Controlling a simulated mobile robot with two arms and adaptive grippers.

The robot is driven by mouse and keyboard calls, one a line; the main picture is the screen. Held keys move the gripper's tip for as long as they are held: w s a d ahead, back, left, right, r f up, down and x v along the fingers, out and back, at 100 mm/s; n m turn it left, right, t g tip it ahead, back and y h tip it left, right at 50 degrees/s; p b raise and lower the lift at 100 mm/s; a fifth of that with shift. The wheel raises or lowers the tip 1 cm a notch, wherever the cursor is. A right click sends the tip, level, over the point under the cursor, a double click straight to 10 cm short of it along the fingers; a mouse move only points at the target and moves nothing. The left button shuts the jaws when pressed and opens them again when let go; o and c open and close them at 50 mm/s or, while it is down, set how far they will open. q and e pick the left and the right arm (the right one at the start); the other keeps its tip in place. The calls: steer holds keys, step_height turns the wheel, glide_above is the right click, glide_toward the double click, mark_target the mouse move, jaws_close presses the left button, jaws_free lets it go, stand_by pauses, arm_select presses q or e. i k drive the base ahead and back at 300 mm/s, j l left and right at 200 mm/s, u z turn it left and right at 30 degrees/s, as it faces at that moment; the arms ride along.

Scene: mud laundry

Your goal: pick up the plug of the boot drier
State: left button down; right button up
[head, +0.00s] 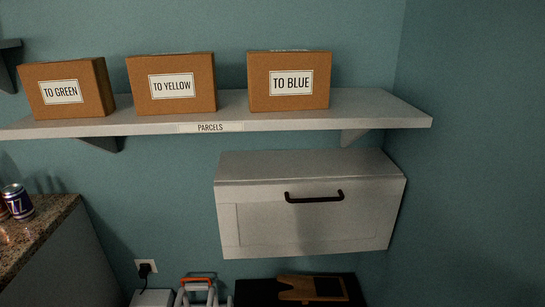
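A black plug (145,269) sits in a white wall socket (139,262) low on the teal wall, at the bottom left of the head view. A short dark piece of it or its cord hangs below. A white object with upright tubes and an orange bar (197,281) stands right of the socket, cut off by the bottom edge; it may be the boot drier. I cannot tell whether the plug belongs to it. Neither of my grippers is in view.
A white wall cabinet (310,225) with a black handle hangs above a black tray (258,291) holding a wooden item (298,289). A shelf (380,110) carries three labelled boxes. A granite counter (50,213) with cans is at left. A white box (152,299) stands below the socket.

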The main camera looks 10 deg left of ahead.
mark_target(145, 268)
steer(key=u, duration=1.3)
